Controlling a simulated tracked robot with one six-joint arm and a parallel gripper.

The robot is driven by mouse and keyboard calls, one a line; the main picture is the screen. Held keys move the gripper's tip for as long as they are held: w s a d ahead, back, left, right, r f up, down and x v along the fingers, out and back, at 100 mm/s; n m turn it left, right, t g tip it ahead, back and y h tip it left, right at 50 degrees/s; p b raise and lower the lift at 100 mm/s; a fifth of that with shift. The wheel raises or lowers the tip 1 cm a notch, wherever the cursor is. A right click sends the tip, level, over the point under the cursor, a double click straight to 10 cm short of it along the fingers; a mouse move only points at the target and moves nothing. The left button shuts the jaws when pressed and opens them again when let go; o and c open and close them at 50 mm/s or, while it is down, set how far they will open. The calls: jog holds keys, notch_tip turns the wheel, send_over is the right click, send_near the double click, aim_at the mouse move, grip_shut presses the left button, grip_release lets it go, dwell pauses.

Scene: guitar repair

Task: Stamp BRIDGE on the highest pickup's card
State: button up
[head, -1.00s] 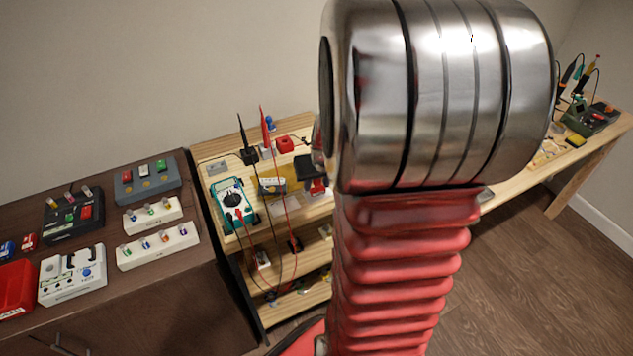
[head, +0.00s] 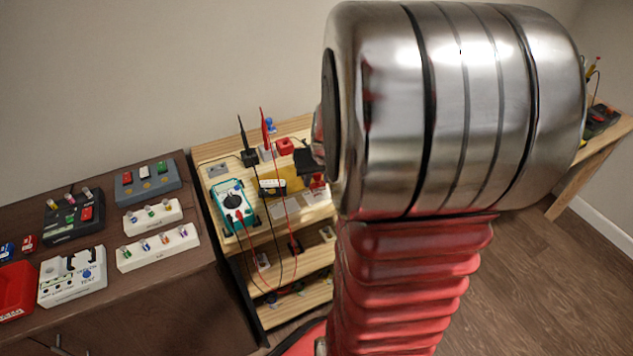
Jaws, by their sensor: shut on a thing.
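My gripper (head: 310,168) shows as a dark shape at the right of the wooden shelf's top, partly hidden by my arm. It is shut on a small red thing (head: 318,183), which looks like a stamp; its lettering cannot be read. Beside it on the left lies a dark and cream block (head: 272,187), perhaps a pickup, at the edge of a yellow patch (head: 297,178). A teal multimeter (head: 233,205) with a round dial is further left. I cannot make out any card or which pickup is highest.
Red and black probes (head: 265,130) stand upright, their leads hanging over the shelf front. A red block (head: 286,146) and a blue-topped thing (head: 270,125) stand behind. A dark cabinet (head: 150,290) on the left carries several boxes and racks. Another bench (head: 590,150) stands far right.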

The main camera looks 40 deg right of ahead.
jog(key=shift+r, duration=2.25)
